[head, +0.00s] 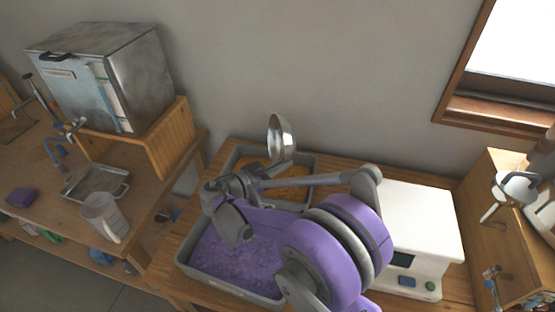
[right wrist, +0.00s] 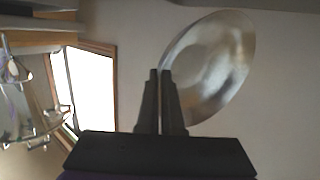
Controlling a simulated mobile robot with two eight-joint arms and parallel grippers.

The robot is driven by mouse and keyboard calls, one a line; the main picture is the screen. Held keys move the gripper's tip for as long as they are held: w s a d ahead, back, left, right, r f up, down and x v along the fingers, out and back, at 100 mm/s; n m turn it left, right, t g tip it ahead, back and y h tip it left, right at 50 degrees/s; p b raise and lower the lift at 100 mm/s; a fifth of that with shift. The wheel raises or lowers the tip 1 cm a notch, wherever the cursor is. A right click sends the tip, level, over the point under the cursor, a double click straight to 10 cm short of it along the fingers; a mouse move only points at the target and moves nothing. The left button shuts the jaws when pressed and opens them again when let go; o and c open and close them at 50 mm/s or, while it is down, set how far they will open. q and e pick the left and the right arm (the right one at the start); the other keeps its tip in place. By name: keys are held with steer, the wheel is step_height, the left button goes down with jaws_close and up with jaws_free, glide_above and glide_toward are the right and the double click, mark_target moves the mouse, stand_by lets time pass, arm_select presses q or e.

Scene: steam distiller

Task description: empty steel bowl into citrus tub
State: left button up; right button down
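The steel bowl (head: 281,138) is tipped steeply onto its side above the back tub in the head view. My right gripper (right wrist: 164,76) is shut on its rim; the bowl (right wrist: 212,68) fills the upper right of the right wrist view. I see no contents in the bowl, though part of its inside is hidden. The citrus tub (head: 313,165) is the grey tub at the back of the middle table. A strip of orange material shows in it, and my right arm covers much of it. My left gripper is not in view.
A grey tub of purple material (head: 216,254) stands in front of the citrus tub. A white device (head: 423,230) is on the right. A steel distiller box (head: 103,75), a shallow tray (head: 95,184) and a clear jug (head: 104,216) are on the left.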

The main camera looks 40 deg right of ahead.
arm_select(q)
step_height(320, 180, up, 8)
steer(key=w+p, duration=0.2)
steer(key=p, duration=0.3)
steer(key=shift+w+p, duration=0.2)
steer(key=shift+p, duration=0.2)
arm_select(e)
steer(key=s+d+f+m+t+y, duration=0.3)
steer(key=d+y, duration=0.4)
steer(key=y, duration=0.6)
steer(key=shift+d+f+m+y, duration=0.25)
steer(key=shift+m+y, duration=0.15)
steer(key=shift+m, duration=0.3)
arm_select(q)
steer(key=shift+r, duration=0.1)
arm_select(e)
steer(key=shift+a, duration=0.1)
